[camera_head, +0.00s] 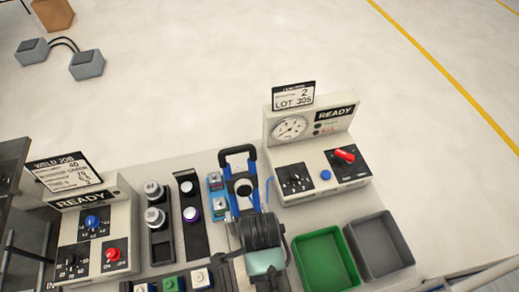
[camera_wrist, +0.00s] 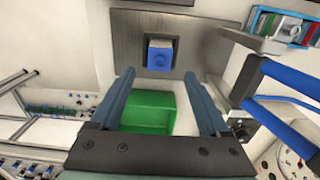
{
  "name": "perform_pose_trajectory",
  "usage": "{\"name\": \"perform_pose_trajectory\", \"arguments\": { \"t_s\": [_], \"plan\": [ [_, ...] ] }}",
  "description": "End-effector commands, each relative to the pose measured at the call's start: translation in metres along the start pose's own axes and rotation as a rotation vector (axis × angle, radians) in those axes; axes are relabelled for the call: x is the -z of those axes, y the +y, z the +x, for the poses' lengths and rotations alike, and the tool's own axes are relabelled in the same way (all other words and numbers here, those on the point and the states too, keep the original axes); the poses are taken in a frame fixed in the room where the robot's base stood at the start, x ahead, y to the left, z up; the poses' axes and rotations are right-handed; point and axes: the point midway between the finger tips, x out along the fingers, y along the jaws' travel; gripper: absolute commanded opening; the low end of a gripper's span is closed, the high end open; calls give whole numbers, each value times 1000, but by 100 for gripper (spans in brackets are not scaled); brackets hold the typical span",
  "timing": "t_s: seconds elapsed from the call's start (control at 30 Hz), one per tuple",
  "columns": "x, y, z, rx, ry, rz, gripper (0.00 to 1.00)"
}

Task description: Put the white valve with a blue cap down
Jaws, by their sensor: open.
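In the wrist view, a square blue block (camera_wrist: 160,54), which looks like the valve's blue cap, stands in a dark recess of a grey metal plate (camera_wrist: 120,30). No white valve body shows below it. My gripper (camera_wrist: 159,76) is open, its two fingers apart. The block appears between and just beyond the fingertips, and I see no finger touching it. In the head view my dark wrist covers this spot, so the block cannot be made out there.
A blue-armed clamp (camera_wrist: 275,75) stands close on the right in the wrist view. The head view shows an empty green bin (camera_head: 322,262), a grey bin (camera_head: 380,245), a gauge panel (camera_head: 318,150), a weld panel (camera_head: 92,235) and dark racks with parts (camera_head: 187,235) on the left.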

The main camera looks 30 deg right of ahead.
Motion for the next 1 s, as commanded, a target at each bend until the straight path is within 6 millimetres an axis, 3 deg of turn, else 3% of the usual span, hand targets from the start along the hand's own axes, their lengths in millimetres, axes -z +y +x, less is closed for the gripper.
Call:
{"name": "perform_pose_trajectory", "arguments": {
  "t_s": [0.13, 0.3, 1.0],
  "plan": [
    [0, -1, -24, 3, 0, 0, 79],
    [0, 0, -37, 0, 0, 0, 79],
    [0, 0, -38, -1, 0, 0, 79]
  ]
}}
